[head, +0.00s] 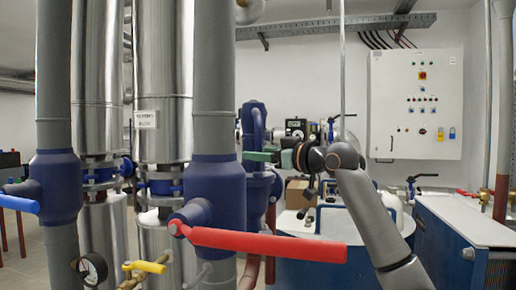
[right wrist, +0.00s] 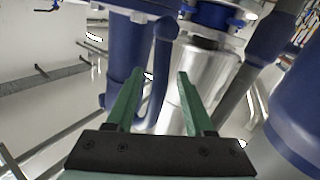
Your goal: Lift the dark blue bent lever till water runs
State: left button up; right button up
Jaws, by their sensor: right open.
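A dark blue bent lever (head: 422,177) shows in the head view at the right, above the blue tank. A second small dark bent lever (head: 342,117) stands behind my right arm; I cannot tell which one the task names. My right gripper (head: 256,156) has green fingers pointing left, beside the dark blue pump pipework and well left of both levers. In the right wrist view its fingers (right wrist: 164,78) are apart with nothing gripped. A dark blue curved pipe (right wrist: 161,75) shows behind the gap. No running water is visible. My left gripper is out of view.
A red lever (head: 265,243) on a large blue valve (head: 218,185) crosses the near foreground. A light blue lever (head: 19,204) and a yellow one (head: 149,267) are at the left. A control cabinet (head: 416,100) hangs on the back wall. A blue tank (head: 458,235) stands at the right.

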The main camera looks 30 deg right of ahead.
jog(key=shift+w+a, duration=0.1)
jog(key=shift+w, duration=0.2)
grip_shut()
dwell(1.3)
